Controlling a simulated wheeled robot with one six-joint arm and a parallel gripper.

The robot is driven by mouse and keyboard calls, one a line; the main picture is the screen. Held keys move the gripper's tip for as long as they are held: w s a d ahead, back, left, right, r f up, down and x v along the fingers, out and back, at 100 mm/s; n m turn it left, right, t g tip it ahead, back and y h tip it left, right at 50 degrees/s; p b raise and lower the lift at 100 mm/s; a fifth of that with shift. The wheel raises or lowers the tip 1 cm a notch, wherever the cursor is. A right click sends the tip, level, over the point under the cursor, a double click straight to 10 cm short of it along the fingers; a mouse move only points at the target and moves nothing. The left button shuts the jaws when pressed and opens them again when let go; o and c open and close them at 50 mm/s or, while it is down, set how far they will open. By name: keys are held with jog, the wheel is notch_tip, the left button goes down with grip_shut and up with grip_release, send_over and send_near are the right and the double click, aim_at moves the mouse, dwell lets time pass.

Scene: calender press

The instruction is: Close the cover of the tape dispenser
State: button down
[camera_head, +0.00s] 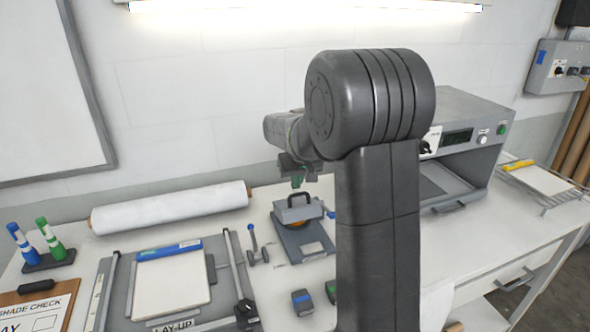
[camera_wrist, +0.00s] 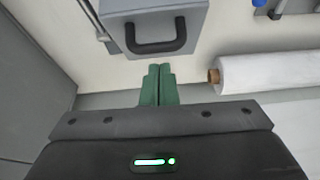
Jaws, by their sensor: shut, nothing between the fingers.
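A grey device with a black handle (camera_head: 298,214), which I take to be the tape dispenser, stands on the bench just left of my arm. My gripper (camera_wrist: 158,70) has green fingers shut together and empty, apart from the handle in that view. In the head view the gripper (camera_head: 297,183) is just above and behind the handle, partly hidden by my arm.
A white roll (camera_head: 170,208) lies behind, left of the device. A lay-up board (camera_head: 222,268) is at front left. A blue-knobbed lever (camera_head: 252,240) stands close left of the device. A grey press (camera_head: 475,135) is at right. The bench front is partly hidden by my arm.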

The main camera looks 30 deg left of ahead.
aim_at(299, 205)
jog(key=shift+s+d+f, duration=0.15)
jog(key=shift+f, duration=0.1)
jog(key=shift+s+d+f+b, duration=0.15)
jog(key=shift+f+b, duration=0.25)
jog(key=shift+b, duration=0.6)
jog(key=d+f+t+y+b, duration=0.1)
jog(key=b, duration=0.3)
jog(key=s+f+t+y+b, duration=0.1)
jog(key=b, duration=0.2)
jog(key=shift+s+d+b, duration=0.15)
jog(key=shift+d+b, duration=0.2)
jog(key=shift+s+d+f+b, duration=0.35)
jog(key=shift+d+f+b, duration=0.1)
jog(key=shift+b, duration=0.1)
jog(key=v, duration=1.4)
jog(key=shift+d, duration=0.15)
